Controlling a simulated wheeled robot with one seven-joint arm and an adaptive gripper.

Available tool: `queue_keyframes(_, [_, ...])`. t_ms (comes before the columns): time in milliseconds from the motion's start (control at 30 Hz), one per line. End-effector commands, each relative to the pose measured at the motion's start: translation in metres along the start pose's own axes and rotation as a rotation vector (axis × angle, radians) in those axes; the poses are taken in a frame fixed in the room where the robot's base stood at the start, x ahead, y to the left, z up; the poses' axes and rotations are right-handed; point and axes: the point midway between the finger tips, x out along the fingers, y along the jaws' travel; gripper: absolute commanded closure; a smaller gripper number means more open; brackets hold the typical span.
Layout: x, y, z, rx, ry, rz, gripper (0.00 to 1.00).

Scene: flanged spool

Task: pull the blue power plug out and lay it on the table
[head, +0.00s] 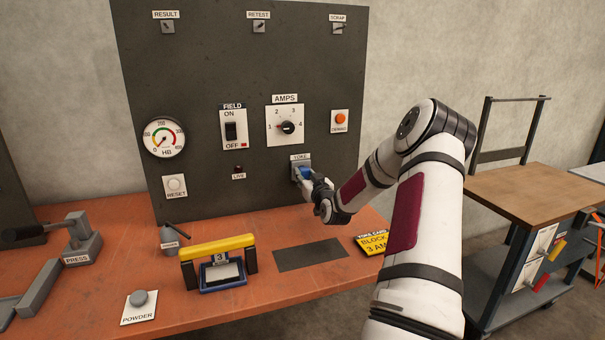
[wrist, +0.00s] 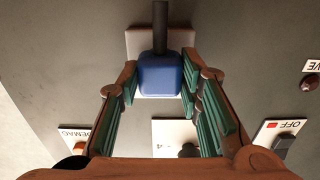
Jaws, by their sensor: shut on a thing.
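The blue power plug (head: 304,173) is at the yoke socket (head: 300,162) low on the dark panel. In the wrist view the blue plug (wrist: 160,74) sits between my fingertips, against the pale socket plate (wrist: 140,42), with a dark cable running from it. My gripper (head: 314,183) is shut on the plug, and its two fingers touch the plug's sides in the wrist view (wrist: 160,84). How deep the plug sits in the socket cannot be told. The orange-red table (head: 290,285) lies below the panel.
A dark flat rectangle (head: 310,254) lies on the table below the socket. A yellow card (head: 372,243) is to its right. A yellow-topped yoke (head: 217,246) stands to its left. The AMPS knob (head: 288,127) and DEMAG button (head: 340,118) are above the socket.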

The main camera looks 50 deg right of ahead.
Motion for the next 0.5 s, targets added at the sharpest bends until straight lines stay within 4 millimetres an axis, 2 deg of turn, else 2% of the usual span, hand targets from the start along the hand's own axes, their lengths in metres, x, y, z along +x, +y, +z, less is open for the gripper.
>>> queue_keyframes(500, [-0.019, 0.000, -0.001, 0.000, 0.000, -0.001, 1.00])
